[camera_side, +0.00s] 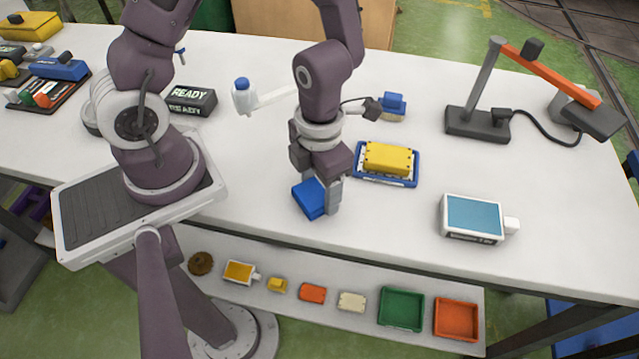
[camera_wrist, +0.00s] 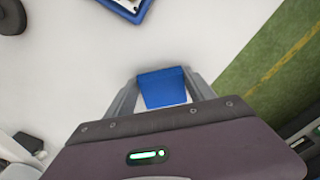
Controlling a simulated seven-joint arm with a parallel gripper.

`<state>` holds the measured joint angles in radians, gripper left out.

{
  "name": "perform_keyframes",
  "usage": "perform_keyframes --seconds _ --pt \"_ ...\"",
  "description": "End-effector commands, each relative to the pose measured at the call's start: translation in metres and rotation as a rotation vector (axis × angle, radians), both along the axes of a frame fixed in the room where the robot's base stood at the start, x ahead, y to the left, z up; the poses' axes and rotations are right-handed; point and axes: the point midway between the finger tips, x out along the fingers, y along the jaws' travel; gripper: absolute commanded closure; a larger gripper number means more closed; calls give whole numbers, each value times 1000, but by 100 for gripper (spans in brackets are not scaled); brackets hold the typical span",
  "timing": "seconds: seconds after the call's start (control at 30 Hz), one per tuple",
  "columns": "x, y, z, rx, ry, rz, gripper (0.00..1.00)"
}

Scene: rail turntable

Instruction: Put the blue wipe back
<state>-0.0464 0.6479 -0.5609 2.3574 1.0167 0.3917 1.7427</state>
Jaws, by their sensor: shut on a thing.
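The blue wipe (camera_side: 308,198) is a small blue block near the front edge of the white table in the side view. My gripper (camera_side: 323,198) points down and is shut on it. In the wrist view the blue wipe (camera_wrist: 162,87) sits between my two fingers (camera_wrist: 160,98), with a pale strip along its lower side. I cannot tell whether it touches the table or is held just above it.
A blue-rimmed tray (camera_side: 359,178) with a yellow block (camera_side: 388,158) lies right of my gripper. A blue-topped item (camera_side: 393,105), a white bottle (camera_side: 244,98) and a lamp (camera_side: 478,123) stand behind. A blue-screened device (camera_side: 474,216) is at right. The front table edge is close.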

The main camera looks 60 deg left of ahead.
Motion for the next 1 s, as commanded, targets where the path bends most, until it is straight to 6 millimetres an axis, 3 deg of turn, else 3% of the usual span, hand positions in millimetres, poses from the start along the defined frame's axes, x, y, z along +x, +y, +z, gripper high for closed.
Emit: perform_keyframes --seconds 0.13,0.17,0.23,0.27,0.57,0.67,1.0 --pt "0 0 -3 0 1 0 81" --pt "0 0 -3 0 0 1 32" --pt "0 0 -3 0 0 1 18" --pt "0 0 -3 0 0 1 16" --pt "0 0 -1 0 -1 1 16" --pt "2 0 7 -2 -5 4 16" --pt "2 1 91 1 -6 8 16"
